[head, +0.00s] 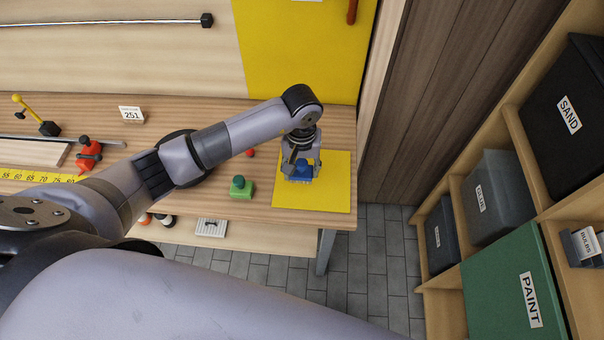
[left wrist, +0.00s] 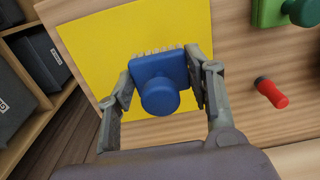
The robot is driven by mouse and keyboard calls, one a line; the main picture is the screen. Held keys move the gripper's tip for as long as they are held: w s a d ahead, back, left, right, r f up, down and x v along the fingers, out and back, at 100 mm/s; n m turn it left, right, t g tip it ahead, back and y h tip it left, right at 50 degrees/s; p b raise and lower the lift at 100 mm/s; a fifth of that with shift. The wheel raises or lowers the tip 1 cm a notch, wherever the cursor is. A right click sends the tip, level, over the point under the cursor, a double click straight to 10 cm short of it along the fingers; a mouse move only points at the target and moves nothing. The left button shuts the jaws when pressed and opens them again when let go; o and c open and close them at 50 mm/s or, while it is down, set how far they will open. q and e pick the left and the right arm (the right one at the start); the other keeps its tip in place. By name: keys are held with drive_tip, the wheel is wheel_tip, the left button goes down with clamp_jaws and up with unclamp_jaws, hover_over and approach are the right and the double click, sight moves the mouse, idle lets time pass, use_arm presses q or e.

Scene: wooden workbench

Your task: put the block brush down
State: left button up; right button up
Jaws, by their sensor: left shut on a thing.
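The block brush (left wrist: 158,82) is blue with a round knob and pale bristles along one edge. In the head view it (head: 303,170) is at the right end of the workbench, over a yellow mat (head: 325,194). My left gripper (head: 301,174) is shut on it from above, and in the left wrist view the fingers (left wrist: 157,88) press its two sides. Whether the bristles touch the mat I cannot tell. My right gripper is not in view.
A green block with a knob (head: 241,188) and a small red-handled item (left wrist: 270,92) lie beside the mat. A 251 label (head: 131,114) stands further left. Shelves with labelled bins (head: 515,285) stand at the right, past the bench edge.

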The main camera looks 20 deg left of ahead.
sight(302, 179)
use_arm(q)
wheel_tip(302, 179, down, 4)
drive_tip(key=shift+f+p, duration=0.1)
drive_tip(key=shift+p, duration=0.35)
drive_tip(key=shift+f, duration=0.3)
drive_tip(key=shift+f, duration=0.1)
drive_tip(key=o, duration=1.1)
